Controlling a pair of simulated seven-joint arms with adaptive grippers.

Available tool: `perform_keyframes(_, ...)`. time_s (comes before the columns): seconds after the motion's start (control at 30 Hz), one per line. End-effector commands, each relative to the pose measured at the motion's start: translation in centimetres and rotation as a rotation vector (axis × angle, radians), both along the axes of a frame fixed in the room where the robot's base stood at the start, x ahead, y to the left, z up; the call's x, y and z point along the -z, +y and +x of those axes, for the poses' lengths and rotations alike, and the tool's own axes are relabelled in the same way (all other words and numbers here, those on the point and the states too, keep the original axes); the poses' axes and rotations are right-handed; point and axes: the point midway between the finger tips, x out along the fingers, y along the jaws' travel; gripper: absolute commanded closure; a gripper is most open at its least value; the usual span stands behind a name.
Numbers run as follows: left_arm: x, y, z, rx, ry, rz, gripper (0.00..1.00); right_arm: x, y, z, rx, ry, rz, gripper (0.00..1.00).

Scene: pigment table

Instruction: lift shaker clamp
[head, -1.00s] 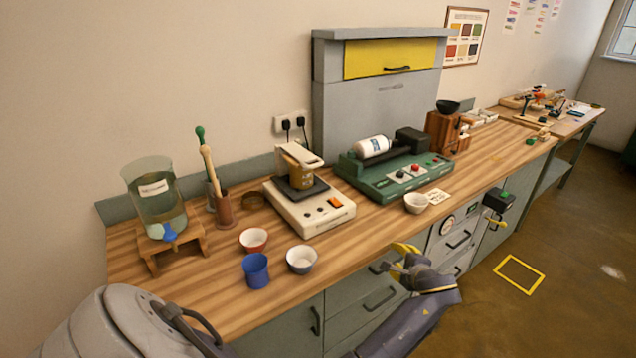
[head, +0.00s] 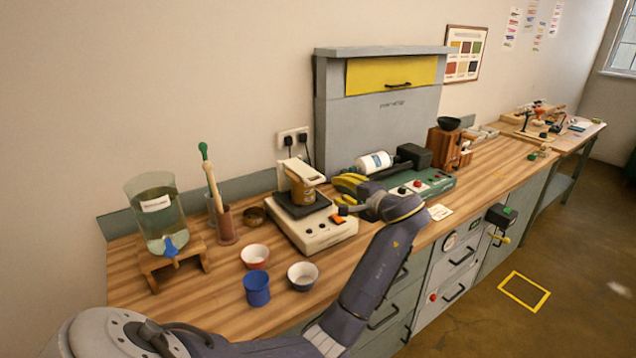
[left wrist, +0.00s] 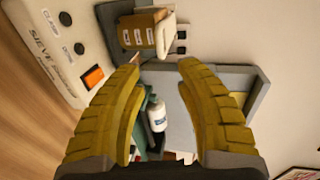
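The sieve shaker (head: 312,228) is a cream box with an orange switch, standing on the bench. On its dark plate sits a brown labelled jar (head: 301,190) with a pale clamp bar (head: 305,171) over it. In the left wrist view the jar (left wrist: 140,36) and the pale clamp (left wrist: 166,34) show at the top, beyond the fingertips. My left gripper (head: 346,188) is just right of the shaker, its yellow fingers pointing towards it. In the left wrist view the fingers (left wrist: 159,68) are wide apart with nothing between them. My right gripper is not seen.
A green roller machine (head: 436,184) with a white bottle (head: 374,162) stands right of the shaker. A red-rimmed bowl (head: 255,256), a blue cup (head: 257,288) and a grey bowl (head: 302,276) stand in front. A glass beaker (head: 156,210) on a wooden stand is at left.

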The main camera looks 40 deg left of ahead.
Motion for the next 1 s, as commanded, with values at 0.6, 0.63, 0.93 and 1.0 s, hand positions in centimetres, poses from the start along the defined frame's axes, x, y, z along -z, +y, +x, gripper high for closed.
perform_keyframes(0.6,2.2,9.7,2.5,-0.001,0.002,0.002,0.66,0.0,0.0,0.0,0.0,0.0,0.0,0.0)
perform_keyframes(0.63,2.2,9.9,2.6,0.0,0.001,0.001,0.66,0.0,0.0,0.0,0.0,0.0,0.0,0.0)
perform_keyframes(0.93,2.6,11.4,3.0,0.001,0.0,0.0,0.66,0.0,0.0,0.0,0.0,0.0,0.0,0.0)
perform_keyframes(1.0,2.7,11.5,3.0,0.001,0.0,0.0,0.66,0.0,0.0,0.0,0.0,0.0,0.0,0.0)
